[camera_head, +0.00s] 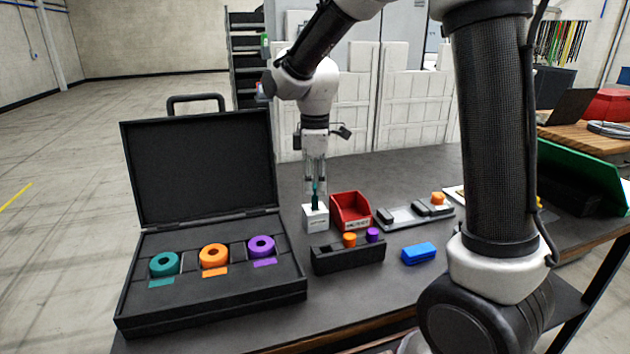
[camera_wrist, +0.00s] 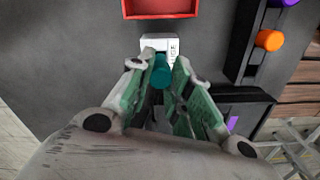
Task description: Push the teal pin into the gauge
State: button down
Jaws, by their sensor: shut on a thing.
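The teal pin (camera_head: 315,194) stands upright between the fingers of my gripper (camera_head: 315,188), which is shut on it. In the wrist view the pin's round teal end (camera_wrist: 162,72) shows between the two fingertips. A small white block with dark lettering, seemingly the gauge (camera_head: 316,219), stands on the table directly below the pin. It also shows in the wrist view (camera_wrist: 158,43), partly covered by the fingers and pin. The pin's lower end meets the block's top in the head view; I cannot tell whether it is inside the hole.
A red bin (camera_head: 351,211) stands right behind the block. A black rack (camera_head: 331,262) with an orange and a purple pin is in front, beside a blue block (camera_head: 418,253). An open black case (camera_head: 140,306) with teal, orange and purple rings lies to the left.

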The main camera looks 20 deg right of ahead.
jog(key=shift+f, duration=0.65)
jog(key=c, duration=0.8)
grip_release()
jog(key=shift+r, duration=4.55)
grip_shut()
